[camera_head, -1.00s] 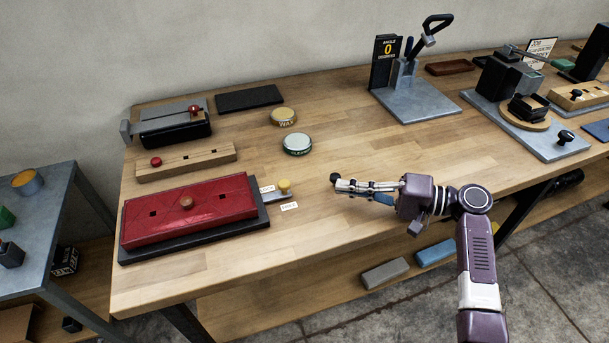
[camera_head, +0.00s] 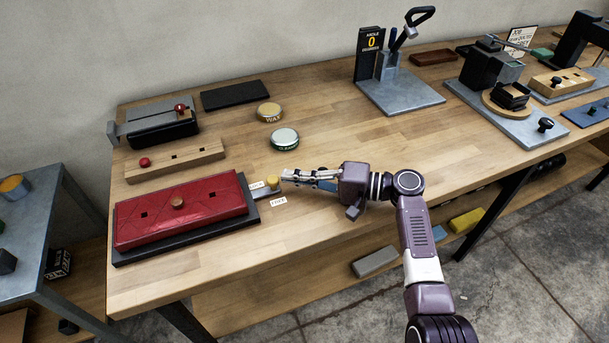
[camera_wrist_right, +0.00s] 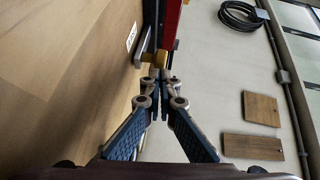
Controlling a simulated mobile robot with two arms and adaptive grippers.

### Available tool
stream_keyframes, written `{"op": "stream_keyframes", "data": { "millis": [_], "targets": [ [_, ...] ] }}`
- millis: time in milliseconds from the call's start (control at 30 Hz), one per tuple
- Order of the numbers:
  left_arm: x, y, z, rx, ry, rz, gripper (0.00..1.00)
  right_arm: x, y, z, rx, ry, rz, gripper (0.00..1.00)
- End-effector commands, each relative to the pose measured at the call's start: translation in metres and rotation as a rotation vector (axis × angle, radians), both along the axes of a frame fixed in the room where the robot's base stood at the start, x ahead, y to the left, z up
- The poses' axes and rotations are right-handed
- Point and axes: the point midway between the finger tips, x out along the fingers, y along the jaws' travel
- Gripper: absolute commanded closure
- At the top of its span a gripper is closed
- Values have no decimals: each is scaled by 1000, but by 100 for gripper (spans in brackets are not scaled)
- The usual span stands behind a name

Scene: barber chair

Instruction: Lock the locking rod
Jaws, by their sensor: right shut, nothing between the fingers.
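The locking rod (camera_head: 263,193) is a grey bar with a yellow knob (camera_head: 273,181), sticking out from the right end of a red padded board on a black base. The knob also shows in the wrist view (camera_wrist_right: 162,60), just beyond my fingertips. My right gripper (camera_head: 285,177) is shut and empty, its tips right beside the knob's right side. I cannot tell whether they touch it. A small label lies on each side of the rod; the near one (camera_head: 278,201) seems to read FREE. My left gripper is not in view.
The red board (camera_head: 205,219) fills the table's front left. A wooden block (camera_head: 199,158) and a dark clamp device (camera_head: 165,128) stand behind it. Two round tins (camera_head: 285,139) sit behind the knob. The wooden tabletop (camera_head: 350,232) in front of my gripper is clear.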

Motion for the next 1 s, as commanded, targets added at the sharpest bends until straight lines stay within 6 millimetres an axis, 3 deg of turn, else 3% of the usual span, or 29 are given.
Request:
{"op": "stream_keyframes", "data": {
  "millis": [367,667,1000],
  "targets": [
    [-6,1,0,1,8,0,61,-1,3,0,0,0,1,100],
    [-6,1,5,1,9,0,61,-13,40,1,1,-2,1,100],
    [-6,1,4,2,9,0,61,-13,41,1,1,-2,2,100]
  ]
}}
